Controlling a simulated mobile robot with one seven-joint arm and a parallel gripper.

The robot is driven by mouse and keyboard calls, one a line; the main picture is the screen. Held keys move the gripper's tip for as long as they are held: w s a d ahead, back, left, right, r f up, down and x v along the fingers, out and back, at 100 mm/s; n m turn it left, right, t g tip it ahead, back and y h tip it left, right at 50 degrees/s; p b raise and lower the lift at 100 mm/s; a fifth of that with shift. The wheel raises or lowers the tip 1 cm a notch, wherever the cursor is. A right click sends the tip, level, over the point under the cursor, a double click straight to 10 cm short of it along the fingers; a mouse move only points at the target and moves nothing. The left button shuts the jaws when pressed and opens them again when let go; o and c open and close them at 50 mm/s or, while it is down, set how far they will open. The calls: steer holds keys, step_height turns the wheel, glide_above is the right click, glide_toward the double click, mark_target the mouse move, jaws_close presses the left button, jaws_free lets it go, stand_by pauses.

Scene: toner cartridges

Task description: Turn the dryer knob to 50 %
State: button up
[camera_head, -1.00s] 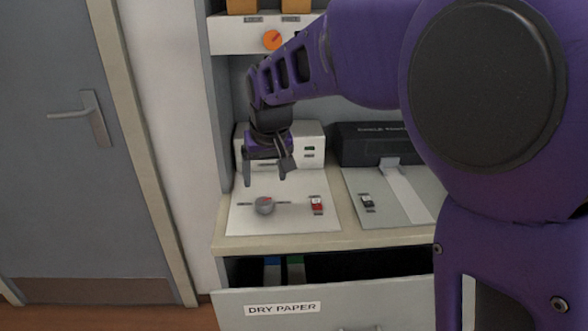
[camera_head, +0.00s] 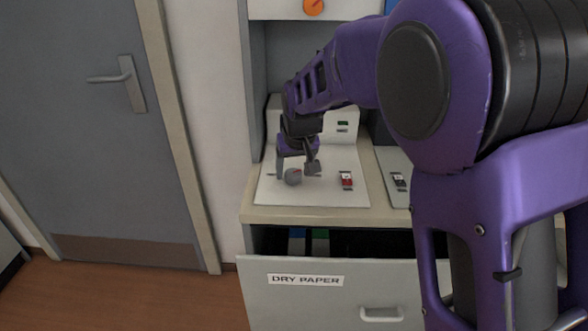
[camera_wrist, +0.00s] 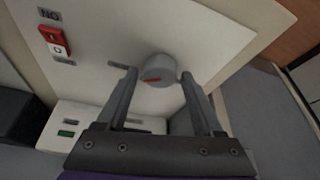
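The grey round knob (camera_head: 293,177) with a red pointer mark sits on a white panel (camera_head: 325,194) on the counter. In the wrist view the knob (camera_wrist: 160,69) shows between and just beyond the fingertips, its red mark toward its lower left. My gripper (camera_head: 296,170) points down at the panel, close above the knob. In the wrist view my gripper (camera_wrist: 158,75) is open, with one finger on each side of the knob. I cannot tell whether a finger touches it. The scale markings around the knob are too small or hidden to read.
A red switch (camera_head: 346,180) is on the same panel, right of the knob. A dark switch (camera_head: 399,180) sits on the grey panel further right. An open drawer labelled DRY PAPER (camera_head: 305,280) juts out below. An orange knob (camera_head: 314,7) is on the upper shelf.

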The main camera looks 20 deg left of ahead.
jaws_close()
steer(key=n, duration=0.1)
steer(key=n+g+y, duration=0.1)
steer(key=n, duration=0.3)
steer(key=shift+w+d+y+p, duration=0.15)
steer(key=shift+d+y+p, duration=0.15)
steer(key=shift+p, duration=0.1)
steer(key=n+g+p, duration=0.1)
steer(key=n, duration=0.2)
steer(key=n+g+p, duration=0.1)
steer(key=n, duration=0.2)
steer(key=shift+w+r+n+g+y+p, duration=0.1)
steer(key=shift+n+g+y+p, duration=0.2)
steer(key=shift+g+y+p, duration=0.1)
steer(key=n+g+p, duration=0.1)
steer(key=n+p, duration=0.1)
steer(key=n, duration=0.1)
steer(key=n+g+p, duration=0.1)
steer(key=n+p, duration=0.1)
steer(key=n, duration=0.1)
steer(key=shift+w+a+h, duration=0.15)
steer(key=shift+h, duration=0.15)
steer(key=n+g+p, duration=0.1)
steer(key=n+p, duration=0.1)
steer(key=n, duration=0.1)
steer(key=shift+n+g+h, duration=0.3)
steer(key=shift+n+h, duration=0.1)
steer(key=shift+w+n+h+p, duration=0.1)
steer(key=shift+n+h+p, duration=0.4)
steer(key=shift+n, duration=0.6)
